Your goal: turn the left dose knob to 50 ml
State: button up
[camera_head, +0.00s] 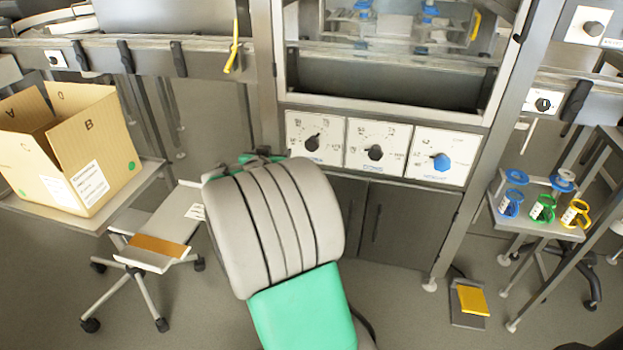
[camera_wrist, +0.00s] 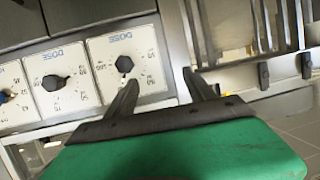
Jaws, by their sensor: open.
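The left dose knob (camera_head: 312,143) is a black knob on a white dial panel, leftmost of three on the machine front. In the wrist view, where the panels appear turned over, the same knob (camera_wrist: 124,64) lies just left of my gripper (camera_wrist: 160,76). My gripper's dark fingers are spread, with nothing between them. The left finger is close to the dial's edge; I cannot tell whether it touches. In the head view my gripper (camera_head: 266,154) is mostly hidden behind my grey and green arm, left of and below the knob. The knob's exact reading is too small to tell.
The middle black knob (camera_head: 375,152) and a blue knob (camera_head: 441,161) sit to the right on similar panels. A metal post (camera_head: 264,90) stands left of the dials. A cardboard box (camera_head: 70,145) is at left, and a small table (camera_head: 535,224) with coloured cups at right.

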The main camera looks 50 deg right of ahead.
aim_at(311, 146)
jog(key=s+d+f+m+h+b, duration=0.1)
jog(key=s+d+f+h+b, duration=0.15)
jog(key=d, duration=0.25)
jog(key=s+d+f+h+b, duration=0.1)
jog(key=d+f+h+b, duration=0.1)
jog(key=d+f, duration=0.15)
jog(key=x, duration=0.5)
jog(key=b+x, duration=0.1)
jog(key=x, duration=0.2)
jog(key=shift+s+d+r, duration=0.1)
jog(key=shift+d+r, duration=0.2)
jog(key=shift+d, duration=0.15)
jog(key=shift+c, duration=0.3)
grip_shut()
